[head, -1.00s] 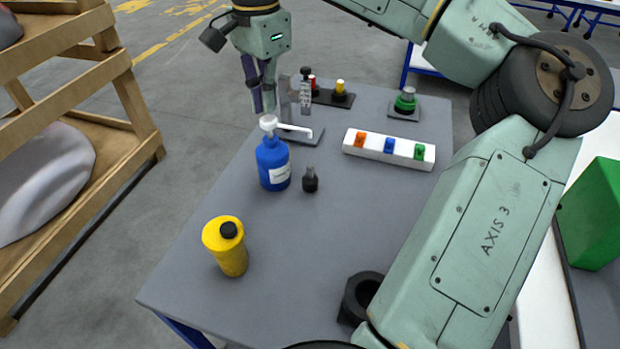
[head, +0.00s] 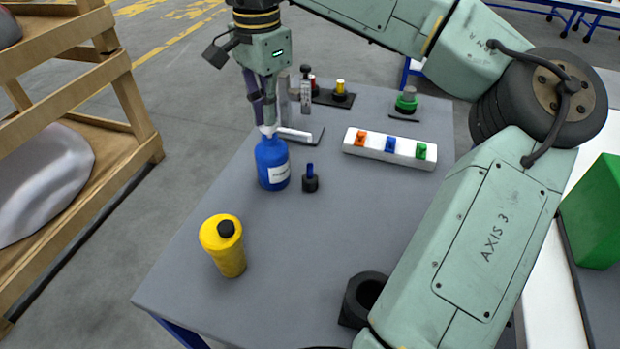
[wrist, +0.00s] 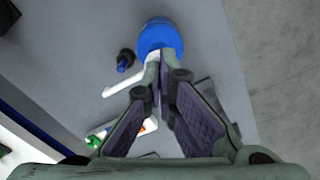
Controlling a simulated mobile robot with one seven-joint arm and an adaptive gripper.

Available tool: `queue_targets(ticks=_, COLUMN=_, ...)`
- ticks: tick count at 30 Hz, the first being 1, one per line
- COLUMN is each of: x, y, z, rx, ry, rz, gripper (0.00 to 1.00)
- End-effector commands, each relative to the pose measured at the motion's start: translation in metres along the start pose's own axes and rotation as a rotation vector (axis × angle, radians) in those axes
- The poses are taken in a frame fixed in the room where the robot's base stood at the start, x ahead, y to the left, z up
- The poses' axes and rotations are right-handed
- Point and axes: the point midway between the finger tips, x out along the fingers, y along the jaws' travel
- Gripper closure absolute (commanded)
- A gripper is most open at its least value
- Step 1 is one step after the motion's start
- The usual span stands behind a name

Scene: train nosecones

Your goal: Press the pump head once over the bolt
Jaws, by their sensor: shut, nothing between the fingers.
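The blue pump bottle (head: 272,165) stands upright on the grey table, and its blue top shows in the wrist view (wrist: 159,36). Its white pump head (head: 267,131) sits low against the bottle, with the white nozzle (head: 294,135) pointing right in the head view. My gripper (head: 267,122) is shut, fingers down, with its tips on top of the pump head, partly hiding it. The bolt (head: 310,183) stands upright on its black head, right of the bottle; its shank is blue. It also shows in the wrist view (wrist: 125,62), beside the nozzle.
A yellow bottle (head: 223,245) stands in front. A white switch strip (head: 390,148) lies to the right, with a green button (head: 406,101) behind it. A black nut (head: 361,299) lies near the front edge. The table's middle is clear.

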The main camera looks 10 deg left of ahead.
Motion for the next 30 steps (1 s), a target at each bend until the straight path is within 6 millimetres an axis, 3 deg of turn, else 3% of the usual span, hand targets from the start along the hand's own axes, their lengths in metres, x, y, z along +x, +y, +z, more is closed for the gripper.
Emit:
queue_targets(ticks=7, x=-0.002, y=0.001, z=0.001, rx=-0.001, ry=-0.002, rz=0.005, gripper=1.0)
queue_targets(ticks=22, x=-0.032, y=0.0, z=0.0, rx=-0.001, ry=-0.001, rz=0.003, gripper=1.0)
queue_targets(ticks=30, x=-0.032, y=0.0, z=0.0, rx=0.0, ry=0.0, rz=0.003, gripper=1.0)
